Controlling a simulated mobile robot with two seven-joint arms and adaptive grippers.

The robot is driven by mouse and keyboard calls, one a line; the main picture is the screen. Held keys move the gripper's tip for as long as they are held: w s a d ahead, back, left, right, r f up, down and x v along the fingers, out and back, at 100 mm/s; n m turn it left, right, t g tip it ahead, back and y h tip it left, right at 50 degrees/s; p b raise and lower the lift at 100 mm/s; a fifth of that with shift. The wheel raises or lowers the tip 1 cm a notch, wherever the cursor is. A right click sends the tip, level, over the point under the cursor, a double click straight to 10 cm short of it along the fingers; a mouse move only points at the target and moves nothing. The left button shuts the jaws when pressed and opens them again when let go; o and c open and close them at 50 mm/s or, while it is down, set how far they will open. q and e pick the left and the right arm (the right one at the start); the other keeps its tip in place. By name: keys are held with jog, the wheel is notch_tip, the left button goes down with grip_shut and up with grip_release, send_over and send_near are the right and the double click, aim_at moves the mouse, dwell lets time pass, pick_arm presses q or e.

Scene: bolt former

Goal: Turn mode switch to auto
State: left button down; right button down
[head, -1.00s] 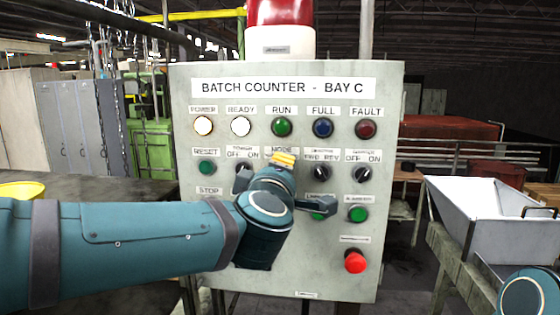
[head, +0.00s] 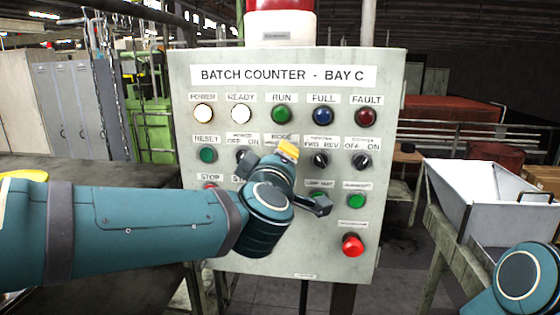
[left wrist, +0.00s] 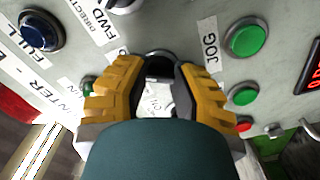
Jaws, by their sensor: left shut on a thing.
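The mode switch (left wrist: 160,64) is a dark round knob on the grey panel. In the left wrist view it shows between the yellow fingertips of my left gripper (left wrist: 160,85), which is shut on it. In the head view the left gripper (head: 287,151) sits at the panel just under the MODE label (head: 281,139), and its fingers hide the switch. The fingers are tilted in that view. The knob's pointer and most of its position labels are hidden or too small to read. My right gripper is not in view; only part of the right arm shows at the lower right.
The panel (head: 220,255) carries neighbouring selector knobs, such as the FWD/REV switch (head: 320,160), several buttons and lamps. A red mushroom button (head: 352,246) is below right. A white hopper (head: 470,200) stands to the right.

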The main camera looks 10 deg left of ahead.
pick_arm(q)
jog(key=c, duration=0.7)
grip_release()
jog(key=shift+w+a, duration=0.1)
jog(key=shift+a, duration=0.05)
jog(key=s, duration=1.2)
jog(key=shift+a, duration=0.15)
